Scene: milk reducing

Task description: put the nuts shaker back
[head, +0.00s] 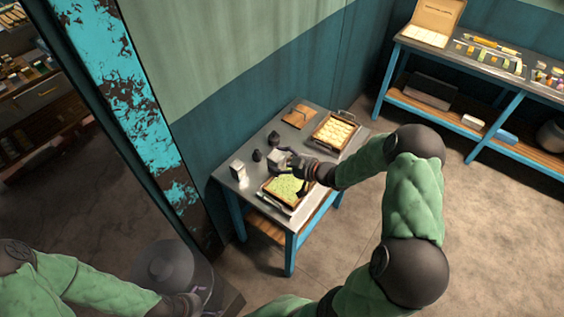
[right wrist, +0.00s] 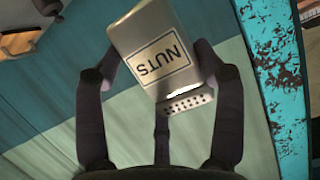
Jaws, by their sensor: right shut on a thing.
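The nuts shaker (right wrist: 158,62) is a grey metal box with a "NUTS" label and a perforated end. In the right wrist view it sits tilted between the dark fingers of my right gripper (right wrist: 158,65), which is shut on it. In the head view the shaker (head: 276,157) is small and partly hidden by my right gripper (head: 287,162), which holds it over the small table (head: 226,182). My left arm is at the bottom left, and its gripper (head: 200,298) shows only in part, away from the table.
On the table, a tray of green bits (head: 285,189) lies at the front and a tray of pale pieces (head: 335,131) at the back right. A wooden board (head: 299,115), a whitish box (head: 238,170) and small dark objects (head: 257,155) stand nearby. A blue-framed bench (head: 475,55) is farther right.

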